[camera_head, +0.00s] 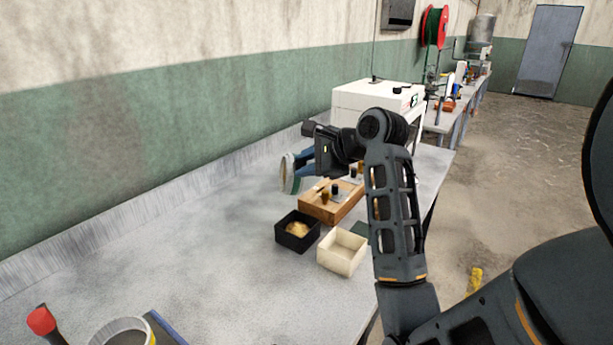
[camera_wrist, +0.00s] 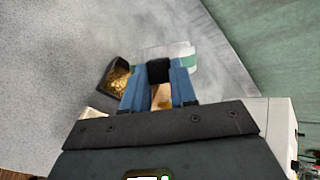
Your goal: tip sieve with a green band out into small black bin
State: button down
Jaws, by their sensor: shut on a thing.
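My gripper (camera_head: 303,160) is shut on the sieve with a green band (camera_head: 288,174) and holds it above the table. The sieve is turned on its side, a pale round with a green stripe. In the wrist view, a dark block sits between my blue fingers (camera_wrist: 159,72), with the white and green sieve wall (camera_wrist: 188,54) just beyond. The small black bin (camera_head: 284,238) stands on the table, in front of the sieve in the head view. Grain lies in the bin. It also shows left of my fingers in the wrist view (camera_wrist: 107,74). The sieve's inside is not clear.
A cream bin (camera_head: 337,265) stands right of the black bin. A wooden rack (camera_head: 318,210) with small bottles is behind them, near my arm. A white machine (camera_head: 365,98) stands farther back. A yellow-banded ring (camera_head: 122,326) and red-topped item (camera_head: 41,320) are at front left. The left tabletop is clear.

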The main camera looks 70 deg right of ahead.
jog(key=shift+r, duration=0.5)
jog(key=shift+w+r+n+g+h, duration=0.1)
jog(key=shift+r+n+g+h, duration=0.15)
jog(key=shift+g, duration=0.25)
jog(key=n+g+h, duration=0.1)
jog(key=g, duration=0.1)
jog(key=n+g+h, duration=0.1)
jog(key=shift+r+g, duration=0.2)
jog(key=shift+g, duration=0.2)
jog(key=shift+r+n+g+h, duration=0.25)
jog(key=shift+n+g+h, duration=0.5)
jog(key=shift+g, duration=0.45)
jog(key=shift+r+n+g+h, duration=0.25)
jog(key=shift+n+g+h, duration=0.35)
jog(key=shift+g+h, duration=0.35)
jog(key=shift+r+n+g+h, duration=0.1)
jog(key=shift+n+g+h, duration=0.3)
jog(key=shift+g+h, duration=0.25)
jog(key=shift+r+n+g+h, duration=0.25)
jog(key=shift+n+g+h, duration=0.55)
jog(key=shift+g+h, duration=0.25)
jog(key=shift+r+g+h, duration=0.15)
jog(key=shift+g+h, duration=0.1)
